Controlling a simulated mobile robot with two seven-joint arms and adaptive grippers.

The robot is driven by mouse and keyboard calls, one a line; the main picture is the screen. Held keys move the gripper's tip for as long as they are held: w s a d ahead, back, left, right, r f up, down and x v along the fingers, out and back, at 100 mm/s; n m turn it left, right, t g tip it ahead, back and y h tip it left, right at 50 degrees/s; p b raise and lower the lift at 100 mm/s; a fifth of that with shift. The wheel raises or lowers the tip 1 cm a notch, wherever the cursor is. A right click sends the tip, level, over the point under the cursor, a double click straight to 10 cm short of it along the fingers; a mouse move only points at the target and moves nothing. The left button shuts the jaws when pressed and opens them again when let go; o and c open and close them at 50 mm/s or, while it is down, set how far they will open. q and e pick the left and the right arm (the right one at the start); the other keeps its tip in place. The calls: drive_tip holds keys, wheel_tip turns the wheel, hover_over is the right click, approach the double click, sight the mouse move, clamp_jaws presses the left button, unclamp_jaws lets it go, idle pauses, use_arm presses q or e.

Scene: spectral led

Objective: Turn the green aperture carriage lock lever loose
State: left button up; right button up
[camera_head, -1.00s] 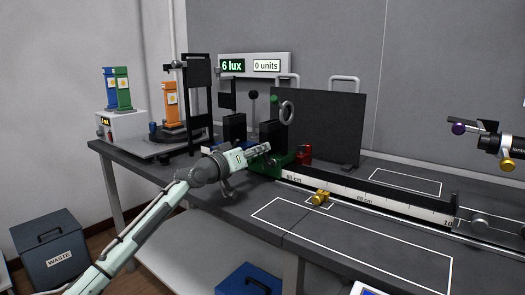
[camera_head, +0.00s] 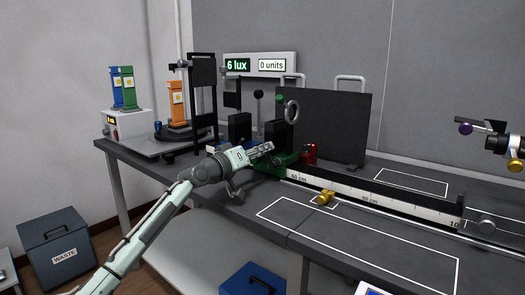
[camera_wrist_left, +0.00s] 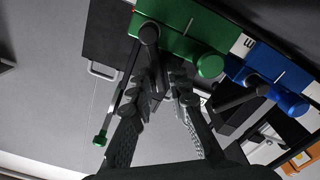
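The green aperture carriage (camera_head: 270,164) sits on the rail, with a ring (camera_head: 291,112) above it. In the left wrist view the green carriage body (camera_wrist_left: 185,28) is at the top, with a round green knob (camera_wrist_left: 210,66). A thin black lever with a green tip (camera_wrist_left: 100,138) hangs from a black pivot (camera_wrist_left: 149,33) on it. My left gripper (camera_head: 268,147) is at the carriage's front. In the left wrist view its fingers (camera_wrist_left: 168,85) are apart with a gap between them. The lever runs beside and partly behind the left-hand finger; contact cannot be told.
A blue carriage (camera_wrist_left: 270,75) with its own dark lever stands close beside the green one. A red block (camera_head: 310,152) and a brass knob (camera_head: 322,198) are near the rail (camera_head: 370,200). A dark panel (camera_head: 340,120) stands behind. The front bench top is mostly clear.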

use_arm(q)
drive_tip(key=shift+o, duration=1)
drive_tip(key=shift+a, duration=0.1)
drive_tip(key=v, duration=1.2)
